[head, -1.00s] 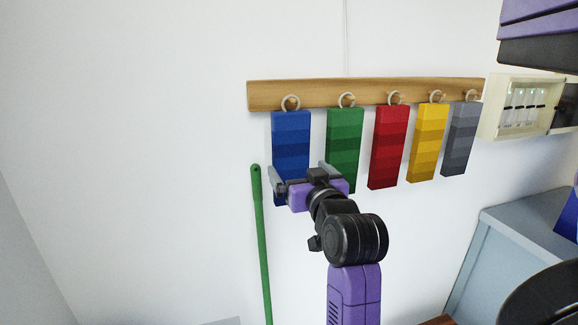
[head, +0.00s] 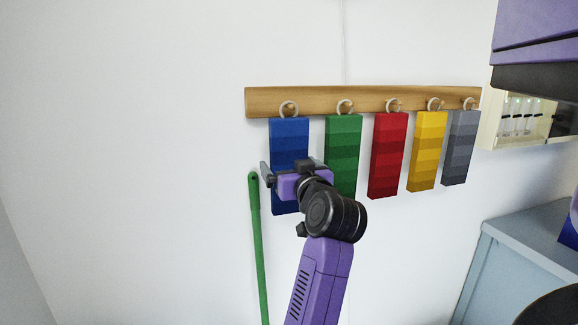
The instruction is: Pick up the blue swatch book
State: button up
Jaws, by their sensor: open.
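The blue swatch book (head: 289,135) hangs by a ring from the leftmost peg of a wooden rail (head: 365,100) on the wall. Its upper part shows clearly; my gripper covers some of its lower half. My gripper (head: 279,168) is in front of the blue book, with one finger at the book's left edge and the other side near its right edge. The jaws are open. I cannot tell how far the fingers stand from the book in depth.
Green (head: 343,150), red (head: 388,155), yellow (head: 427,150) and grey (head: 460,147) swatch books hang to the right on the same rail. A green pole (head: 257,245) leans just left of the blue book. A blue-grey cabinet (head: 510,260) stands at lower right.

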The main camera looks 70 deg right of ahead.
jog(key=shift+w+d, duration=0.15)
jog(key=c, duration=1.6)
jog(key=shift+r, duration=0.25)
